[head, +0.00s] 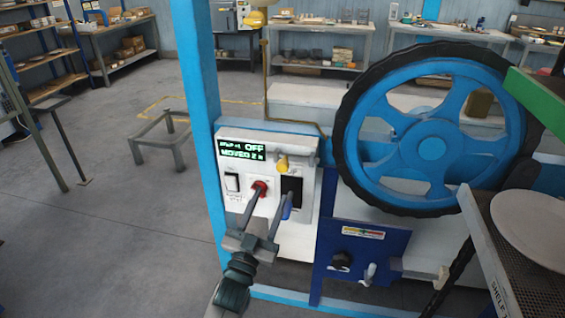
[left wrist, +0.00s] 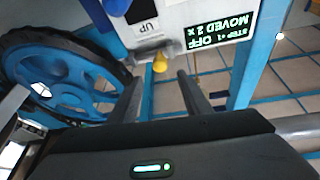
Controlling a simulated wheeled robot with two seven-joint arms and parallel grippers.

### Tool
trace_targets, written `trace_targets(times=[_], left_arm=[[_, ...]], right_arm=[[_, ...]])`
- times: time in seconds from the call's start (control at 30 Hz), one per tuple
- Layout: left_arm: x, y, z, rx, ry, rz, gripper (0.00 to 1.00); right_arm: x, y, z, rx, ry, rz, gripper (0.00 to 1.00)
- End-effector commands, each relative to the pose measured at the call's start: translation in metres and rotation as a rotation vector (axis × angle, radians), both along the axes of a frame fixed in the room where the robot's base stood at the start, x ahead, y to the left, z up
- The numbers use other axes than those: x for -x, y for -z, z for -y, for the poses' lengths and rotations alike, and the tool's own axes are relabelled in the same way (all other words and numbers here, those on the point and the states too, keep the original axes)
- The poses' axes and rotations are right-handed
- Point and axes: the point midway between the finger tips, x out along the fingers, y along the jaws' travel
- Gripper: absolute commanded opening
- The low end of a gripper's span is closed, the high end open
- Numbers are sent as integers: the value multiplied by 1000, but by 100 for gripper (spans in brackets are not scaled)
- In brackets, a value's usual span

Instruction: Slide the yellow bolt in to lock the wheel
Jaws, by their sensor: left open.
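The yellow bolt (head: 283,163) sticks out near the top right of the white control box, beside the large blue wheel (head: 434,148) with a black tyre. My left gripper (head: 272,193) is open and empty in front of the box, its fingertips just below the bolt in the head view. In the left wrist view the bolt (left wrist: 159,66) appears between the two open fingertips (left wrist: 160,78), seemingly beyond them; I cannot tell the gap. The wheel (left wrist: 62,82) is at the left there. My right gripper is not in view.
The box's display (head: 241,149) reads OFF and MOVED 2. A red knob (head: 260,188) and a blue-tipped lever (head: 287,208) sit close to my left fingers. A mesh shelf with a white plate (head: 545,230) stands at right. Open floor lies at left.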

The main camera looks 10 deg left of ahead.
Motion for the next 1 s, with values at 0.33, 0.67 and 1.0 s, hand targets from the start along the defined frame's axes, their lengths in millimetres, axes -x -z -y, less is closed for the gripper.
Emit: trace_targets(times=[0.33,0.67,1.0], left_arm=[[-59,-28,10,-1,0,1,44],[-97,-41,17,-1,0,0,44],[-104,-43,18,-1,0,0,44]], right_arm=[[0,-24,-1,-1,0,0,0],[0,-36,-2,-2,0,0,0],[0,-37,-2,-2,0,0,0]])
